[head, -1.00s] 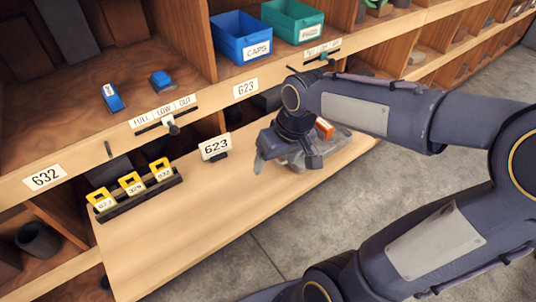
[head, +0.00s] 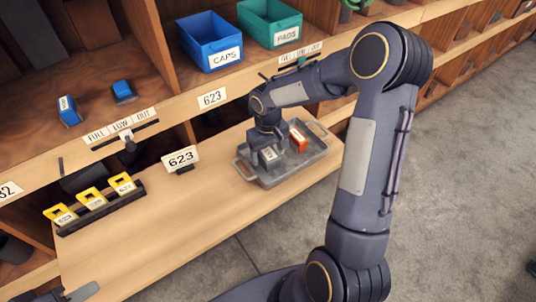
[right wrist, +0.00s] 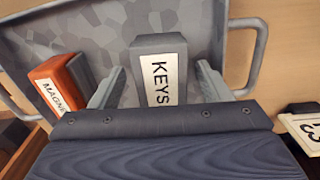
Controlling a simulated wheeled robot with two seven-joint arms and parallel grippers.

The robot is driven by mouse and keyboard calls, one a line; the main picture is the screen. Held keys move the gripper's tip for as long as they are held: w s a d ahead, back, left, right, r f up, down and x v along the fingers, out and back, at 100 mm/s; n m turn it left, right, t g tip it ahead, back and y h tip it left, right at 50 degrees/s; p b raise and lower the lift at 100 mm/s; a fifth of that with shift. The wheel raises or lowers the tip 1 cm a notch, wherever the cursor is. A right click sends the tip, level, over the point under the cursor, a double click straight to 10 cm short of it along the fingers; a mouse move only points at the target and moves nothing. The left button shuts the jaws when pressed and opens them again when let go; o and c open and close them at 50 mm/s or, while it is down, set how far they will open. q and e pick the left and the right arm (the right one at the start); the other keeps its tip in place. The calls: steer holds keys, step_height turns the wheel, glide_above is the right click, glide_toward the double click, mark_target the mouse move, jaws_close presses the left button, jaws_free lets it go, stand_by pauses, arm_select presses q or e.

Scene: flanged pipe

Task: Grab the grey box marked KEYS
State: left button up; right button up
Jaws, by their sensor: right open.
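The grey box marked KEYS (right wrist: 158,72) stands in a grey metal tray (right wrist: 215,22), its label facing my right wrist camera. In the head view the box (head: 269,155) shows only in part under my right gripper. My right gripper (right wrist: 157,84) is open, with one finger on each side of the box and a gap visible on both sides. The right gripper (head: 266,160) also shows in the head view, reaching down into the tray. A small grey part of my left gripper (head: 75,293) shows at the bottom left edge; its jaws cannot be made out.
An orange box marked MAGNE (right wrist: 60,84) stands in the tray beside the KEYS box; it also shows in the head view (head: 298,138). The tray (head: 316,158) rests on a wooden shelf board (head: 190,220). A 623 sign (head: 181,159) and yellow tags (head: 90,200) stand left.

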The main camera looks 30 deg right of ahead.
steer(key=shift+f, duration=0.5)
steer(key=c, duration=1.2)
steer(key=shift+r, duration=0.1)
